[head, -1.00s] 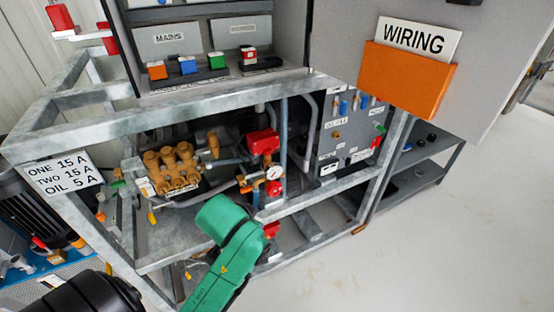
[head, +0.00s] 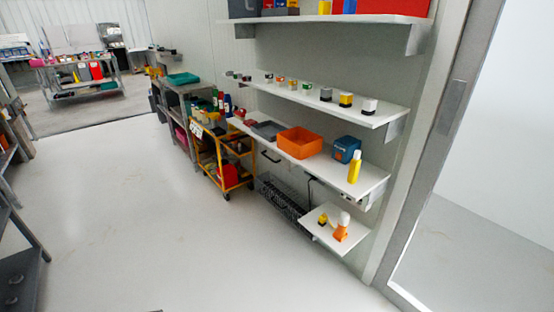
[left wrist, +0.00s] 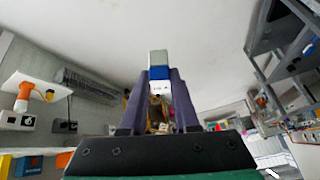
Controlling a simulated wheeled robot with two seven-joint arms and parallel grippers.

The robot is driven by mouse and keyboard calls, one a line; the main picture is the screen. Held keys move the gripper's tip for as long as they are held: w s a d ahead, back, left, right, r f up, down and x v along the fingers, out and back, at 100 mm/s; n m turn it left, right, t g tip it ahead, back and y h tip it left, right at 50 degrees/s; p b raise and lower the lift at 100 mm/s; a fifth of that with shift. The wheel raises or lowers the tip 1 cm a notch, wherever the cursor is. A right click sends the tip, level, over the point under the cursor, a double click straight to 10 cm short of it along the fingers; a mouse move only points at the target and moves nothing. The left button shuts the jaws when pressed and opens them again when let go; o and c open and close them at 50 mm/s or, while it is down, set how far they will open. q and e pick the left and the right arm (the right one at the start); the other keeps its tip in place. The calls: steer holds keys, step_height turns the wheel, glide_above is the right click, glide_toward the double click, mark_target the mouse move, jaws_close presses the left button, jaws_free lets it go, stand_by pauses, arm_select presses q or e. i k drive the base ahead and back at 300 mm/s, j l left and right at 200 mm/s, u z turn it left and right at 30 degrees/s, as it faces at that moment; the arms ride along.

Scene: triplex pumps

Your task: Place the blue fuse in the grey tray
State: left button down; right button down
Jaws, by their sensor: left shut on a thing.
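The blue fuse (left wrist: 159,73) shows in the left wrist view, with a grey end, a blue band and a white label. My left gripper (left wrist: 160,84) is shut on it, one dark finger on each side, and the fuse sticks out past the fingertips. The fuse and the left gripper do not show in the head view. The grey tray (head: 267,130) sits on the white middle-level shelf in the head view, to the left of an orange bin, at some distance. My right gripper is not in view.
An orange bin (head: 300,142), a blue box (head: 347,148) and a yellow bottle (head: 355,168) share the white shelf (head: 335,172). A row of small blocks stands on the shelf above. A yellow cart (head: 228,160) stands left of the shelves. The floor (head: 140,220) in front is clear.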

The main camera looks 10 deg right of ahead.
mark_target(270, 130)
steer(key=i+z, duration=0.4)
steer(key=i+j+z, duration=0.15)
steer(key=z, duration=0.2)
steer(key=i+j+z, duration=0.25)
steer(key=z, duration=0.15)
steer(key=i+j+z, duration=0.2)
steer(key=z, duration=0.15)
steer(key=j, duration=0.1)
